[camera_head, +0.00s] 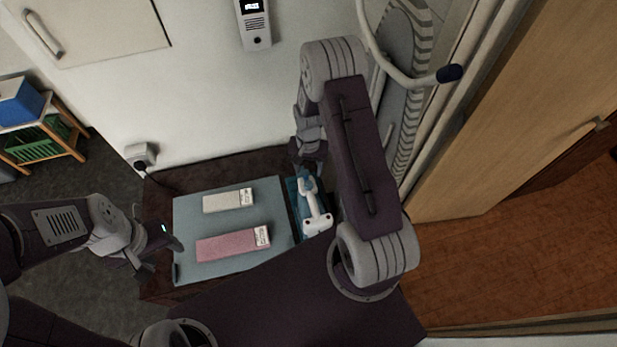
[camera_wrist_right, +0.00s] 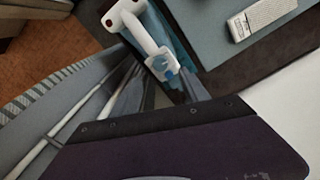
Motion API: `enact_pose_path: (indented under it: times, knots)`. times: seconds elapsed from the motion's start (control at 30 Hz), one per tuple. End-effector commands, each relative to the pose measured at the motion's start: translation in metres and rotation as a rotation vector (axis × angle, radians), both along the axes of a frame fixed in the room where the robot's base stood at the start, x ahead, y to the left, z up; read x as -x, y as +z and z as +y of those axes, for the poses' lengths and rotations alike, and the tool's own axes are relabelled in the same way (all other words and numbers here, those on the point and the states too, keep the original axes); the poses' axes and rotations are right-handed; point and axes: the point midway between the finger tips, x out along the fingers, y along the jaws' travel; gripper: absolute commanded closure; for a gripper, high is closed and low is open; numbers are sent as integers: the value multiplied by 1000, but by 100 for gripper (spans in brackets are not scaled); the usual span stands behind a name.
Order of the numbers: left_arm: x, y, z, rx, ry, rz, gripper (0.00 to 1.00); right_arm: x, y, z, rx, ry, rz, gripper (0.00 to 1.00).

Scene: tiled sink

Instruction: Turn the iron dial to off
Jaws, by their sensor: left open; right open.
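The iron shows a white handle (camera_head: 316,206) and a blue body, and it rests at the right end of the grey-blue board (camera_head: 215,223). In the right wrist view the iron's white handle (camera_wrist_right: 136,27) is at the top, with a small blue dial (camera_wrist_right: 164,67) at its near end. The dial's setting is too small to read. My right gripper (camera_head: 312,168) is open, at the far end of the iron; its fingers (camera_wrist_right: 160,84) lie on either side of the dial end. Contact cannot be told. My left gripper (camera_head: 160,253) is open and empty, left of the board.
A wall socket with a plug (camera_head: 140,155) is behind left. A striped ironing board (camera_head: 408,80) leans at the right beside a wooden door (camera_head: 520,110).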

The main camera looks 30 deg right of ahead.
Motion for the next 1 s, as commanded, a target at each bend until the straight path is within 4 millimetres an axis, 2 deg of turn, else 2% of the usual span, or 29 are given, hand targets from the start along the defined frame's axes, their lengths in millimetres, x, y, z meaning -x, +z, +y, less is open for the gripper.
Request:
enact_pose_path:
  times: [0.43,0.6,0.8,0.83,1.0]
  knots:
    - [0,22,0,0,0,0,49,1,-77,0,-1,1,3,47]
    - [0,23,0,0,0,0,49,0,-88,0,0,1,0,47]
    - [0,23,0,0,0,0,49,0,-89,0,1,1,-1,47]
    - [0,23,0,0,0,0,49,0,-89,0,0,1,0,50]
    - [0,23,0,0,0,0,49,0,-89,0,0,1,0,97]
